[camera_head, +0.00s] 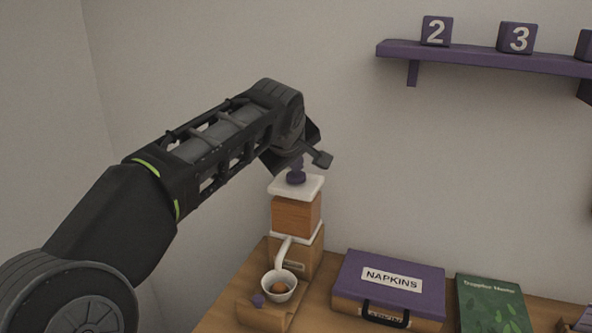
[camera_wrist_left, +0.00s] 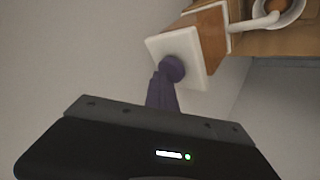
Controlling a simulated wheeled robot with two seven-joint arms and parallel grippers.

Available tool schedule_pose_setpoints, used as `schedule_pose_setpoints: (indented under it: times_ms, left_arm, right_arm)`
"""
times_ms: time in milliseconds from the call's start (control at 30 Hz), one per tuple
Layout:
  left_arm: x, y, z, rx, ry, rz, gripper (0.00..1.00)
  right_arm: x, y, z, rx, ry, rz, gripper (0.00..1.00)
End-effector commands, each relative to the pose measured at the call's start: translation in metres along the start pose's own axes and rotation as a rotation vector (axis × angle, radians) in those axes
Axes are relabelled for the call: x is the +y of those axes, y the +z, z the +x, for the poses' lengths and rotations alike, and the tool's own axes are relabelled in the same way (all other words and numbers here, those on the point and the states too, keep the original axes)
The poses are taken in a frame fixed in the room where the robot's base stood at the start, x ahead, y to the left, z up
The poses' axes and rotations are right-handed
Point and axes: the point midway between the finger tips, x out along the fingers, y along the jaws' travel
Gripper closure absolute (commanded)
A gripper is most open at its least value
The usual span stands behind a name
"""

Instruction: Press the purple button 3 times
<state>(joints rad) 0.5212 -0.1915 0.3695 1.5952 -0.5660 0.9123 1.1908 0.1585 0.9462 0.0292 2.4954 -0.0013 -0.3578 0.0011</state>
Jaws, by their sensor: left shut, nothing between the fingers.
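The purple button (camera_head: 296,178) sits on the white top plate (camera_head: 312,186) of a wooden dispenser (camera_head: 296,213). In the left wrist view the round button (camera_wrist_left: 174,67) shows on the white plate (camera_wrist_left: 196,50). My left gripper (camera_head: 297,164) is right above the button, pointing down at it. Its purple fingers (camera_wrist_left: 162,86) are shut with nothing between them, and their tips overlap the button's edge in the wrist view. I cannot tell whether they touch it. My right gripper is not in view.
A white cup (camera_head: 270,282) with brown contents stands under the dispenser's spout. A purple napkins box (camera_head: 417,281) and a green book (camera_head: 492,305) lie to the right. A purple shelf (camera_head: 470,57) with numbered blocks hangs on the wall at upper right.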

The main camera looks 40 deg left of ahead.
Motion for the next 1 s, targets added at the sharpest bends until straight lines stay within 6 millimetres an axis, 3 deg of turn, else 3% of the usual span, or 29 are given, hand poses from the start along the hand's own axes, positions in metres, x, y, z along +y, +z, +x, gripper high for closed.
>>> schedule_pose_setpoints:
  times_ms: [300, 767, 1000]
  left_arm:
    - [0.009, -0.01, -0.013, -0.001, -0.002, 0.0, 1.0]
    - [0.011, -0.011, -0.015, 0.0, 0.0, 0.0, 1.0]
    - [0.022, -0.022, -0.03, 0.0, 0.001, 0.0, 1.0]
  right_arm:
    - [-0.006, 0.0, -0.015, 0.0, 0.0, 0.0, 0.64]
    - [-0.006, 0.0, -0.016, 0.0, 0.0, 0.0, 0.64]
    - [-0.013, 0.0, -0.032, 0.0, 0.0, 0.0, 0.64]
